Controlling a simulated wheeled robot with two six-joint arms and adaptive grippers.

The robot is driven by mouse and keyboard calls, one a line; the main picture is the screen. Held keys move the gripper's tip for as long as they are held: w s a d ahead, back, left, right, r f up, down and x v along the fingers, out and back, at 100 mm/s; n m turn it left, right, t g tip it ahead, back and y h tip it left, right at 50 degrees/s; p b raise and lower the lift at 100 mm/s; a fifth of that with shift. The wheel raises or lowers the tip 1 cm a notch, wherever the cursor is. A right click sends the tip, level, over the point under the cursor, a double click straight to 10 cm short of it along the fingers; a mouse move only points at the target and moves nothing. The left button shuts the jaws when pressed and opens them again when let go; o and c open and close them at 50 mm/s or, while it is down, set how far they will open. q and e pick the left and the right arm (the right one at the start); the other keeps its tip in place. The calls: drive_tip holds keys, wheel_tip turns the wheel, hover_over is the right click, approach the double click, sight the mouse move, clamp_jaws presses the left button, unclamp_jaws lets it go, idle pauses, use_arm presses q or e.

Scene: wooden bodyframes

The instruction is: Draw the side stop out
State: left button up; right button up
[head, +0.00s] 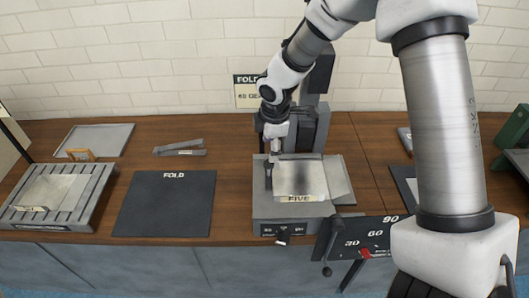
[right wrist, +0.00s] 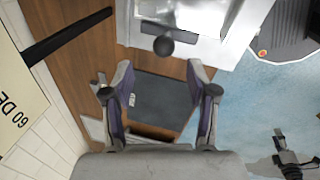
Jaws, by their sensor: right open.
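A grey bending machine (head: 262,208) stands at the middle of the bench with a plate marked FIVE (head: 300,198) on its bed. My right gripper (head: 270,178) is above the left part of the machine, pointing down. In the right wrist view its two fingers (right wrist: 160,72) are spread with nothing between them. A dark round knob (right wrist: 163,45) shows just beyond the fingertips, beside the machine's pale edge. I cannot tell for sure whether this knob belongs to the side stop. The gripper partly hides that side of the machine in the head view. My left gripper is not in view.
A dark mat marked FOLD (head: 165,205) lies left of the machine, then a slatted tray (head: 85,200). Grey strips (head: 180,148) lie behind the mat. A sign (head: 246,94) stands behind.

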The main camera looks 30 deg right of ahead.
sight(268, 161)
drive_tip(key=f, duration=0.4)
drive_tip(key=w+f, duration=0.1)
drive_tip(key=f, duration=0.2)
drive_tip(key=shift+w+a, duration=0.1)
drive_tip(key=shift+f, duration=0.15)
drive_tip(key=shift+s, duration=0.2)
clamp_jaws()
